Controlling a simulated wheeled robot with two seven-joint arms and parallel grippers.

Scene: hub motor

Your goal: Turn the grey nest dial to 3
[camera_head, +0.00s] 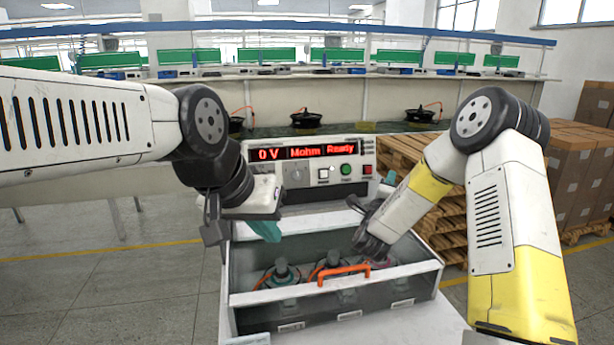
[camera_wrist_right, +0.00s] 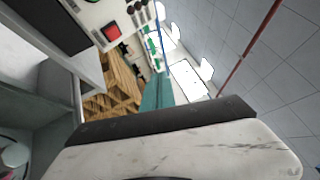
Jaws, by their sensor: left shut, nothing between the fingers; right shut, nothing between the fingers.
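The tester (camera_head: 318,180) stands behind the open tray, its red display reading "0 V", "Mohm" and "Ready". A grey round knob (camera_head: 295,173) is on its panel; I cannot tell whether it is the nest dial, nor read its setting. The tray (camera_head: 236,285) holds nests with dark motor-like parts (camera_head: 333,262). My left gripper (camera_head: 268,230) is shut and empty, its teal fingers above the tray's back left. My right gripper (camera_head: 370,247) is over the tray's right part, its fingertips hidden there. Its teal fingers (camera_wrist_right: 158,92) show shut and empty in the right wrist view.
An orange handle (camera_head: 344,272) is on the tray's front edge. A green button (camera_head: 346,169) and a red button (camera_head: 368,169) are on the tester. Pallets (camera_head: 400,160) and cartons (camera_head: 570,165) stand at right. A long bench with black wheels (camera_head: 306,118) runs behind.

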